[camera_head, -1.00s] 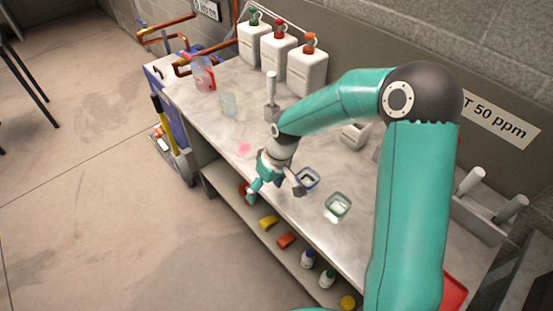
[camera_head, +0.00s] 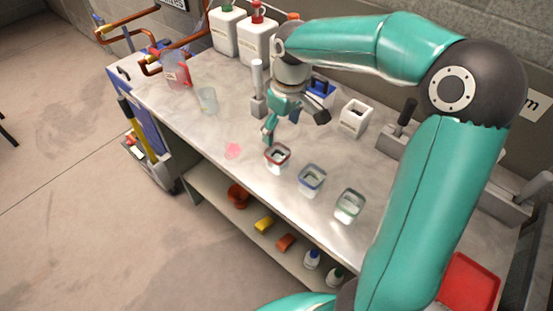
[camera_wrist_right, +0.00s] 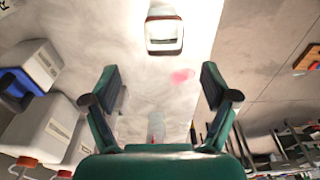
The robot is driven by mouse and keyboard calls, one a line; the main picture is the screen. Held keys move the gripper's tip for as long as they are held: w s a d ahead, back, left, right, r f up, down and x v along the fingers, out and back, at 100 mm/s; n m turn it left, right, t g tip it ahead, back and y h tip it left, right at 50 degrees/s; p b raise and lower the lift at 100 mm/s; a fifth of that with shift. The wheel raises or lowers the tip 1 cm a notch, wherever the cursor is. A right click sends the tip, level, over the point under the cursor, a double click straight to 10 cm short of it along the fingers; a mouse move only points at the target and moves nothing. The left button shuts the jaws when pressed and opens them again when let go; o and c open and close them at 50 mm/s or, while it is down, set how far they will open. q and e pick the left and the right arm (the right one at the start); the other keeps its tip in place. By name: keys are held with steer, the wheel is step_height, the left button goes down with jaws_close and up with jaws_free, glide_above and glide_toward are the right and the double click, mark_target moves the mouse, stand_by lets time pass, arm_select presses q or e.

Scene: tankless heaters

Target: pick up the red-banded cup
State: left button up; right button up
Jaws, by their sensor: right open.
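The red-banded cup (camera_head: 277,157) is a small clear square cup with a red rim band, standing upright near the front edge of the counter. My right gripper (camera_head: 295,127) is open and empty, above the counter just behind the cup. In the right wrist view the cup (camera_wrist_right: 164,36) is at the top, beyond the spread fingertips of the gripper (camera_wrist_right: 160,80) and apart from them. My left gripper is not in view.
A blue-banded cup (camera_head: 311,180) and a green-banded cup (camera_head: 349,206) stand to the right along the edge. A pink spot (camera_head: 232,151) lies left. Behind are a clear beaker (camera_head: 207,100), a white box (camera_head: 354,117) and white jugs (camera_head: 257,40).

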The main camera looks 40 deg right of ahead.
glide_toward(277, 156)
steer(key=shift+s+a+f, duration=0.25)
steer(key=shift+a, duration=0.2)
steer(key=shift+s+a+f, duration=0.25)
steer(key=shift+s+a, duration=0.05)
steer(key=shift+a, duration=0.2)
steer(key=f, duration=0.4)
steer(key=shift+a+p, duration=0.3)
steer(key=shift+f, duration=0.65)
steer(key=shift+w+r, duration=0.1)
steer(key=c, duration=1.3)
